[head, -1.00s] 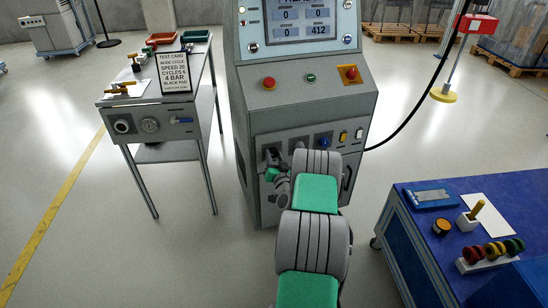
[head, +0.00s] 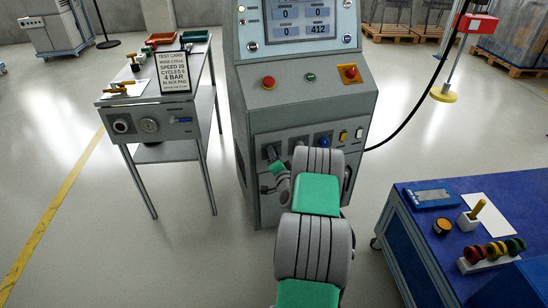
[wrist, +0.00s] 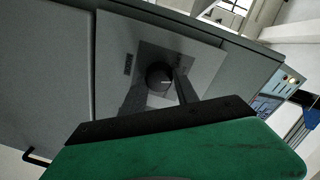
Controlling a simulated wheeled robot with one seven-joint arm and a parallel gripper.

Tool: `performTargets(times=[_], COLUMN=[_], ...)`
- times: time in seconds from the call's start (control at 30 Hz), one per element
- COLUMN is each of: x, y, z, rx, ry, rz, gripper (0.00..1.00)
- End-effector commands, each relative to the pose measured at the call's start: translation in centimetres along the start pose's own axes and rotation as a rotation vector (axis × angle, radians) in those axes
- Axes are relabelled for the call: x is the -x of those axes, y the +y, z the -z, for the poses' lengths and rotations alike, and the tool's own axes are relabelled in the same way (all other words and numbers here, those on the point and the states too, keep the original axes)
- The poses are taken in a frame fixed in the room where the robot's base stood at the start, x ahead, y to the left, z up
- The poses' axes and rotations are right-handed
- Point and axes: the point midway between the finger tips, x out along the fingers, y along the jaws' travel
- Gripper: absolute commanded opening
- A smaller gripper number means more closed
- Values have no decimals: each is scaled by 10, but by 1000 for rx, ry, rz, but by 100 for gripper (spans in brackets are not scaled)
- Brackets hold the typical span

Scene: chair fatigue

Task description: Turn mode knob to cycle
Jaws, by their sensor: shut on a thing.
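The mode knob (wrist: 158,76) is a dark round knob with a pale mark, on a grey square plate in the wrist view. In the head view, the knob area (head: 271,152) is at the left end of the machine's lower panel, partly hidden by my arm. My gripper (head: 276,162) is at this knob and shut on it. In the wrist view, a dark finger (wrist: 186,88) stands close on the knob's right side. The label by the knob is too small to read.
The machine's panel (head: 310,95) carries red, green and yellow-backed buttons above. A blue knob (head: 324,142) and small switches are right of my gripper. A side table (head: 150,125) with a test card (head: 175,74) stands left. A blue bench (head: 410,230) stands right.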

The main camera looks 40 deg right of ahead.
Motion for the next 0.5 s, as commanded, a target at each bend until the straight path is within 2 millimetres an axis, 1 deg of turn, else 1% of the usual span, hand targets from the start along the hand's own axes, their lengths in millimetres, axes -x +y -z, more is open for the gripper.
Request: performTargets(times=[0.5], x=[0], y=[2], z=[1], rx=[-487], ry=[-42], rz=[-16], gripper=[0])
